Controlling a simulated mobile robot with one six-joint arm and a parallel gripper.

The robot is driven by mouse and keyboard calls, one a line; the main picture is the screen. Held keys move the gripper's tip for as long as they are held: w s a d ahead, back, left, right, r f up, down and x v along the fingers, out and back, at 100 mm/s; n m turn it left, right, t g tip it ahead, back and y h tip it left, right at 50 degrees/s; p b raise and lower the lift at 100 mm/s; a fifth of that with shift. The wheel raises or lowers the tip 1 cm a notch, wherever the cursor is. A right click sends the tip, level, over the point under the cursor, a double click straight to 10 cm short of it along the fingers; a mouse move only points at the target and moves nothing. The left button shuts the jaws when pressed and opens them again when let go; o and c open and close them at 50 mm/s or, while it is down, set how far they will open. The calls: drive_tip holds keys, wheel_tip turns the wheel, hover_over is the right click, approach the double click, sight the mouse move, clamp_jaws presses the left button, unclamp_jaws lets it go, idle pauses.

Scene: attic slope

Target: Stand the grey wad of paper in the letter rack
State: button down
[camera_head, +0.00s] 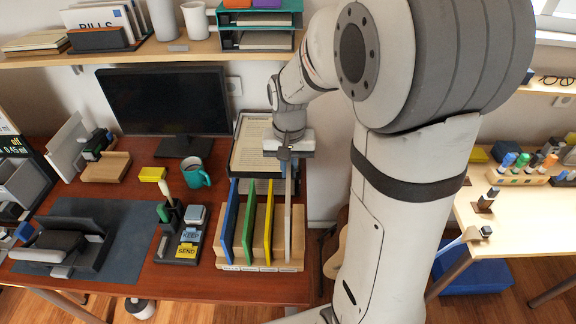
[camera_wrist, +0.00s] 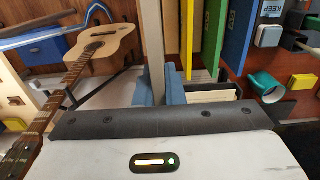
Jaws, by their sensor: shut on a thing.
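The grey wad of paper (camera_head: 288,222) is a thin, upright pale sheet-like stack in the rightmost part of the wooden letter rack (camera_head: 228,267). Its lower end reaches down to the rack's base in the head view; whether it rests on the bottom I cannot tell. My gripper (camera_head: 288,156) is above the rack, shut on the wad's upper end. In the wrist view the wad (camera_wrist: 153,40) runs between my two blue-grey fingers (camera_wrist: 160,92).
Yellow (camera_head: 268,228), green (camera_head: 249,232) and blue (camera_head: 231,220) folders stand in the rack left of the wad. A paper tray (camera_head: 236,158) lies behind. A stamp holder (camera_head: 180,250) and teal mug (camera_head: 196,178) stand to the left. The desk's right edge is close.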

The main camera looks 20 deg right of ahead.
drive_tip(key=shift+f, duration=0.15)
drive_tip(key=shift+f+b, duration=1.3)
drive_tip(key=shift+f, duration=0.25)
drive_tip(key=shift+s+f+b, duration=0.1)
drive_tip(key=shift+f+b, duration=0.3)
drive_tip(key=shift+f, duration=0.05)
drive_tip(key=shift+f, duration=0.15)
drive_tip(key=shift+f+b, duration=0.75)
drive_tip(key=shift+f, duration=0.05)
drive_tip(key=shift+f, duration=0.1)
drive_tip(key=shift+f+b, duration=0.45)
drive_tip(key=shift+f, duration=0.1)
idle(0.4)
drive_tip(key=shift+f+b, duration=0.5)
drive_tip(key=shift+f, duration=0.05)
